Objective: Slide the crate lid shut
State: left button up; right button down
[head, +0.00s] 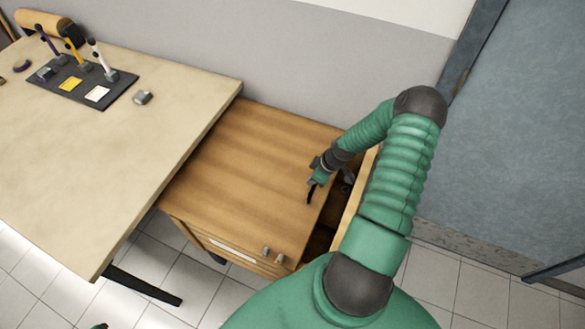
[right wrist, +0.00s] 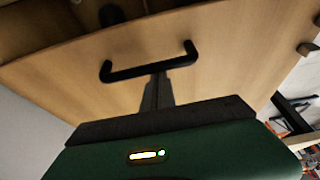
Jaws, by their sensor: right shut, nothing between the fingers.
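The wooden crate (head: 349,213) stands right of the bench. Its flat wooden lid (head: 245,165) covers most of the top. A dark gap shows between the lid's right edge and the crate's right wall. The lid has a black bar handle (head: 310,193) near that edge; in the right wrist view the handle (right wrist: 122,73) lies across the lid (right wrist: 225,50). My right gripper (head: 314,182) is shut and empty, right at the handle. In the right wrist view its fingers (right wrist: 157,88) point at the bar; I cannot tell if they touch.
A workbench (head: 110,150) stands left of the crate, with a dark tool mat (head: 75,92) holding several tools. A grey wall is behind, a blue-grey door (head: 520,140) at right. Dark items (head: 347,176) show inside the gap. Tiled floor lies in front.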

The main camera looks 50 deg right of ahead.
jog(key=s+d+p, duration=0.2)
jog(key=s+d, duration=0.1)
jog(key=s, duration=0.9)
jog(key=shift+s+d, duration=0.2)
jog(key=shift+d, duration=0.1)
